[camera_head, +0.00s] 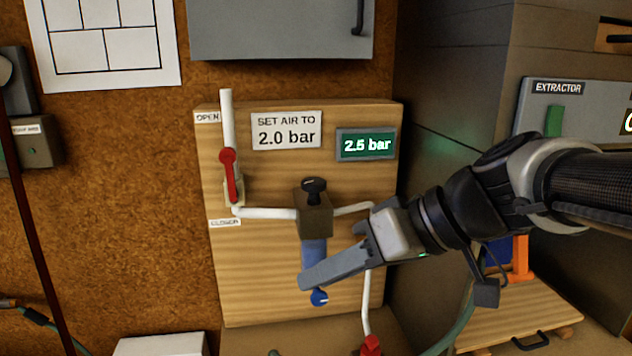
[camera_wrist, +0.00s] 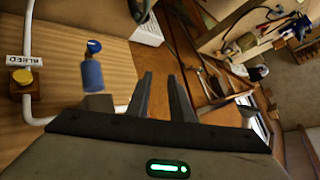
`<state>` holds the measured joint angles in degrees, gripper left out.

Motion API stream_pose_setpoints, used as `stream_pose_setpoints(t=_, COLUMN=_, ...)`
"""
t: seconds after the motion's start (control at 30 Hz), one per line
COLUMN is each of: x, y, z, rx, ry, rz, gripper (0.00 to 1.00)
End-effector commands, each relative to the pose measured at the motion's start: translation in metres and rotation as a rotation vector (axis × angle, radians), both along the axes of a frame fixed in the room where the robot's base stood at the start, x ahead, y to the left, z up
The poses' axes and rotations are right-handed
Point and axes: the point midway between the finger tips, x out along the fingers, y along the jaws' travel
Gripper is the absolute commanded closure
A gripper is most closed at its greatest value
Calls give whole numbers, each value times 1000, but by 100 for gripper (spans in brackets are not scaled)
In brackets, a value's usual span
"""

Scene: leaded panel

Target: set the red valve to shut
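The red valve (camera_head: 230,176) has a red lever standing nearly upright on a white pipe, at the left side of a wooden panel (camera_head: 270,280). An OPEN label (camera_head: 207,117) is above and left of it, and a CLOSED label (camera_head: 225,222) is below it. My gripper (camera_head: 330,264) is in front of the panel's lower middle, to the right of and below the valve. In the wrist view my gripper (camera_wrist: 160,78) shows two fingers apart with nothing between them. The red valve does not show in the wrist view.
A brown block with a black knob (camera_head: 314,190) and a blue cylinder (camera_head: 314,252) hang mid-panel, near my fingers. A display (camera_head: 366,144) reads 2.5 bar; a sign (camera_head: 287,131) says 2.0 bar. A yellow knob (camera_wrist: 22,77) shows in the wrist view.

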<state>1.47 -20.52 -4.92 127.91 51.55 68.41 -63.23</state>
Motion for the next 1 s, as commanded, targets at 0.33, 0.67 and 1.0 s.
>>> stream_pose_setpoints(t=0.33, x=103, y=22, z=66, rx=405, ry=-606, rz=192, gripper=80)
stream_pose_setpoints(t=0.67, x=126, y=31, z=87, rx=450, ry=-751, rz=190, gripper=80)
stream_pose_setpoints(t=1.0, x=149, y=99, z=87, rx=449, ry=-748, rz=191, gripper=80)
